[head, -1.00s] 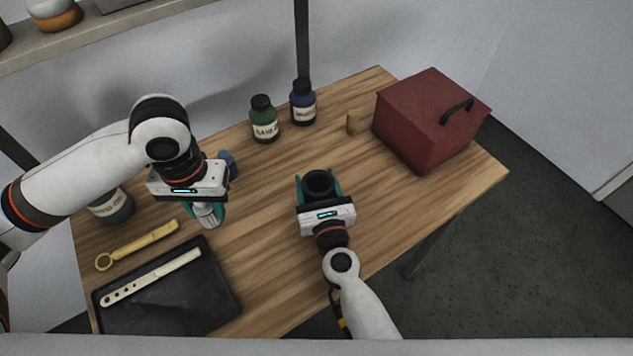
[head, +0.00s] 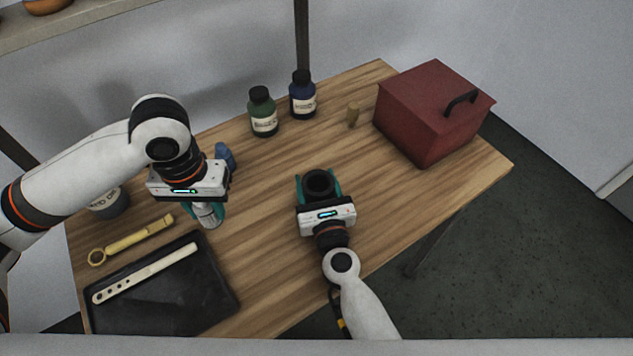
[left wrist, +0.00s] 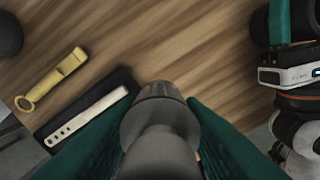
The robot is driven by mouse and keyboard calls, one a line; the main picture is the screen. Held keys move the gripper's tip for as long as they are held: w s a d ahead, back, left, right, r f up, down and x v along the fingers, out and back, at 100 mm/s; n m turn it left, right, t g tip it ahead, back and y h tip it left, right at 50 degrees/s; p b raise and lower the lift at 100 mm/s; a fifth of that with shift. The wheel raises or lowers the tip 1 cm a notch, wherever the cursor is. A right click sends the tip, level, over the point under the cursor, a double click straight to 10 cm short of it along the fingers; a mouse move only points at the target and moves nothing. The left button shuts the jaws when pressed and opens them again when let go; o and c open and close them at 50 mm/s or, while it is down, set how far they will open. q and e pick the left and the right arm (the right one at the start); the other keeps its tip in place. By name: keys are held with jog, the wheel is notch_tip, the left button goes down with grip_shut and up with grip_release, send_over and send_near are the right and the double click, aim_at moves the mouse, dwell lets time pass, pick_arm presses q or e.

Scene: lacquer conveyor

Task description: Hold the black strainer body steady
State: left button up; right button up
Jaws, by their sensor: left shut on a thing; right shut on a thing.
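The black strainer body (head: 318,188) is a short dark cylinder with its round open top facing up, over the middle of the table. My right gripper (head: 317,180) is shut on it, one teal finger on each side. Part of the body shows at the right edge of the left wrist view (left wrist: 260,28). My left gripper (head: 208,212) points down, left of the body and apart from it. It is shut on a grey, rounded part (left wrist: 158,112) that fills the lower middle of the left wrist view. The fingers partly hide this part in the head view.
A black tray (head: 185,302) with a pale perforated strip and a yellow ring-ended tool (head: 130,240) lie at left. Green (head: 262,112) and blue (head: 302,95) bottles, a small tan piece (head: 352,114) and a red box (head: 432,115) stand behind. The table between the grippers is clear.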

pick_arm(q)
jog(key=shift+f, duration=0.2)
pick_arm(e)
jog(key=shift+f, duration=0.2)
jog(key=o, duration=1.3)
jog(key=shift+c, duration=0.5)
jog(key=c, duration=1.3)
